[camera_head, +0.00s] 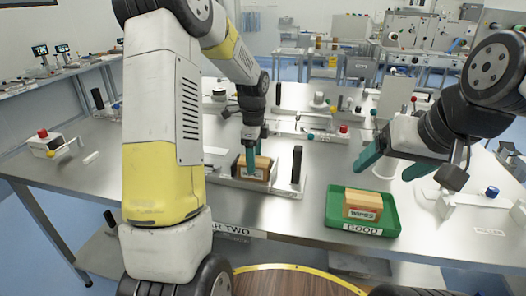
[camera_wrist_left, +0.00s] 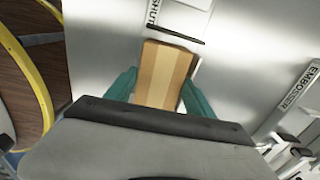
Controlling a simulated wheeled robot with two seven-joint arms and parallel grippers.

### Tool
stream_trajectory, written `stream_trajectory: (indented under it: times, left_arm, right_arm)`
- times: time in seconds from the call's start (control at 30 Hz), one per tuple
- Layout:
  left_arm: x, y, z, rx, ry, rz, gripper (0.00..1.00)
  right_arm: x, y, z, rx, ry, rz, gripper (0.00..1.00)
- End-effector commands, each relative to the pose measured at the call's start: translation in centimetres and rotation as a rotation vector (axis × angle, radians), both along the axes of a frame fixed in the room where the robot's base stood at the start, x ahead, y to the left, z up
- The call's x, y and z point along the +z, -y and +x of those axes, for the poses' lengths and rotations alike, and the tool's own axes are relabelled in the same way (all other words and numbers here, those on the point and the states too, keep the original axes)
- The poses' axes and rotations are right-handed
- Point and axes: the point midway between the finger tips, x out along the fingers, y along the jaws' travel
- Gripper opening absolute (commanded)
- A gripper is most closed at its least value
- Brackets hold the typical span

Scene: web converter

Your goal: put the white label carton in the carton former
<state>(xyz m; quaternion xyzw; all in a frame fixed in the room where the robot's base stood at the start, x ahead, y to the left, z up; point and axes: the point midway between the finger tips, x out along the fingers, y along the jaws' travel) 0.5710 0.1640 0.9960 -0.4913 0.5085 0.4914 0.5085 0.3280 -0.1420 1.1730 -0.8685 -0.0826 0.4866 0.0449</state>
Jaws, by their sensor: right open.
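A tan carton with a pale label on its front (camera_head: 258,173) is at a low white-based fixture (camera_head: 276,188) with a black upright handle, which appears to be the carton former. My left gripper (camera_head: 257,160) reaches down over this carton, its teal fingers along two opposite sides. In the left wrist view the carton (camera_wrist_left: 163,72) lies between the fingers (camera_wrist_left: 158,88), which appear shut on it. Its underside is hidden, so I cannot tell whether it rests fully on the fixture. My right gripper (camera_head: 390,163) is open and empty, above the table behind the green tray.
The green GOOD tray (camera_head: 333,211) at the table's front holds another tan carton (camera_head: 363,204), labelled WIPES. More fixtures with black handles and coloured knobs stand further back on the steel table (camera_head: 310,222). An EMBOSSER label (camera_wrist_left: 300,87) shows at right in the wrist view.

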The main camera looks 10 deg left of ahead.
Motion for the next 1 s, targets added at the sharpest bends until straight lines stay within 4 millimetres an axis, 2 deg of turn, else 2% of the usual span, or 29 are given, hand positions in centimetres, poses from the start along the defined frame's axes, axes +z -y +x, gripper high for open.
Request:
stream_trajectory:
  times: [0.03, 0.07, 0.47, 0.57, 0.8, 1.0]
  left_arm:
    - [0.0, 0.0, 0.0, 0.0, 0.0, 0.0, 0.74]
    - [0.0, 0.0, 0.0, 0.0, 0.0, 0.0, 0.8]
    - [0.6, 0.0, 0.1, 0.0, 0.002, 0.0, 0.8]
    - [1.9, 0.0, 0.1, 0.0, 0.004, 0.0, 0.8]
    - [7.0, 0.0, 0.1, 0.0, 0.005, -0.001, 0.8]
    - [10.6, 0.0, 0.0, 0.0, 0.003, 0.0, 0.8]
  right_arm:
    - [0.0, 0.0, 0.0, 0.0, 0.0, 0.0, 0.8]
    - [0.0, 0.0, 0.0, 0.0, 0.0, 0.0, 0.8]
    - [0.0, 0.0, 0.0, 0.0, 0.0, 0.0, 0.8]
    - [0.0, 0.0, 0.0, 0.0, 0.0, 0.0, 0.8]
    - [0.0, 0.0, 0.0, 0.0, 0.0, 0.0, 0.8]
    - [0.0, 0.0, 0.0, 0.0, 0.0, 0.0, 0.8]
